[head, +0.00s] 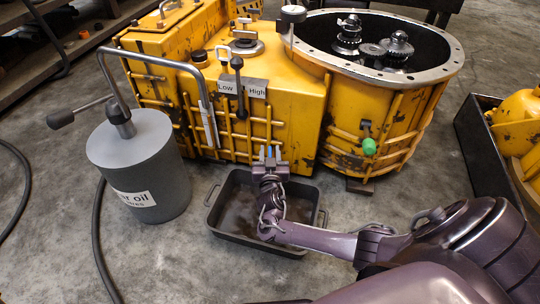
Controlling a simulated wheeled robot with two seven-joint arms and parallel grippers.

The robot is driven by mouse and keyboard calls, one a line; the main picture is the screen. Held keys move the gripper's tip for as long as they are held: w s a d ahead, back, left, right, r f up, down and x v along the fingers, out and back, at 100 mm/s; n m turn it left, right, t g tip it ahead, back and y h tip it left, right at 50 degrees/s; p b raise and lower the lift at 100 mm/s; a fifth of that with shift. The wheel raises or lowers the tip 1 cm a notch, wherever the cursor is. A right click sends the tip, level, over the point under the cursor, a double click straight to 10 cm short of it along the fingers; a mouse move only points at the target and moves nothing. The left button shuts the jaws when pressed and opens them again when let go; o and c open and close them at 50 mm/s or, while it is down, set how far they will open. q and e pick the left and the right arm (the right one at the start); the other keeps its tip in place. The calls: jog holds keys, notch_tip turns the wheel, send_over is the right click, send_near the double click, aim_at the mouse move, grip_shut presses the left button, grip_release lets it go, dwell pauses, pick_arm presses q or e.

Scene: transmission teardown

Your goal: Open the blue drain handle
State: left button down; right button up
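The blue drain handle (269,151) is a small blue piece low on the front of the yellow transmission housing (300,95). Only a bit of it shows, between the fingertips of my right gripper. My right gripper (270,154) reaches in from the lower right, above the drain pan, with its fingers pointing at the housing. The fingers lie on both sides of the blue piece, but I cannot tell whether they press on it. My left gripper is not in view.
A black drain pan (213,216) lies on the floor under my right gripper. A grey gear oil drum (135,165) with a pump and hose stands at the left. A green knob (369,146) sticks out of the housing's right side. A black tray (470,150) is at the right.

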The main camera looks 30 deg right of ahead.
grip_shut()
jog(key=shift+a+f+m+g+h+b, duration=0.1)
jog(key=shift+f+m+g+h+b, duration=0.05)
jog(key=shift+m+g+h+b, duration=0.85)
jog(key=shift+m+g+h, duration=0.5)
jog(key=shift+h, duration=0.3)
jog(key=shift+r, duration=0.2)
grip_release()
jog(key=p+v, duration=0.3)
jog(key=v, duration=0.4)
jog(key=shift+s, duration=0.3)
